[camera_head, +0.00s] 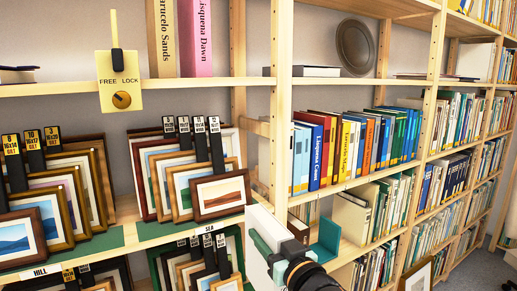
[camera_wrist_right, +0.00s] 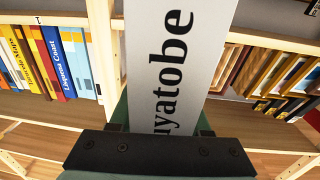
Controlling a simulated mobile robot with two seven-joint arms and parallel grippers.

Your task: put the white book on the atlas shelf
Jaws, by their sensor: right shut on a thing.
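A white book (camera_head: 257,258) is in my right gripper (camera_head: 267,254), low in the middle of the head view, in front of the shelf upright. In the right wrist view the white book (camera_wrist_right: 178,60) stands out from between the green fingers, with large black letters ending in "yatobe" on its spine. The right gripper (camera_wrist_right: 160,118) is shut on it. No label reading "atlas" can be read. A shelf board (camera_head: 350,184) right of the upright carries a row of coloured books (camera_head: 340,145). My left gripper is not in view.
Framed prints (camera_head: 220,193) stand on the left shelves near "SEA" and "HILL" labels. A yellow FREE/LOCK plate (camera_head: 119,80) hangs above. A teal L-shaped piece (camera_head: 327,238) and pale books (camera_head: 352,215) are on the lower right shelf. A wooden upright (camera_head: 281,110) separates the bays.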

